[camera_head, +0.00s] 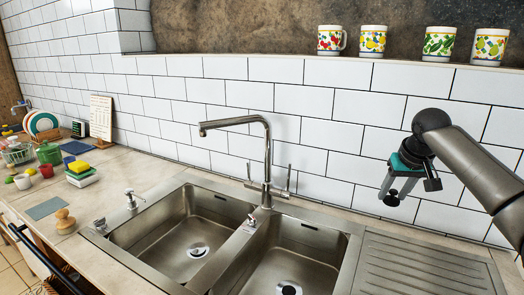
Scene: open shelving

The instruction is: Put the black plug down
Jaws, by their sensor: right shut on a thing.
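My right gripper (396,190) comes in from the right and hangs above the ribbed steel drainboard, in front of the white tiled wall. It is shut on a small black thing, seemingly the black plug (391,200), which shows between and below its fingertips. The plug is held in the air, clear of the drainboard. Its exact shape is hard to tell at this size. My left gripper is not in view.
The steel sink has a left basin (185,235) and a right basin (300,255), with a tall tap (267,160) behind. The drainboard (425,270) is bare. Several patterned mugs, including one with fruit (331,40), stand on the ledge. Sponges (80,170) and dishes crowd the left counter.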

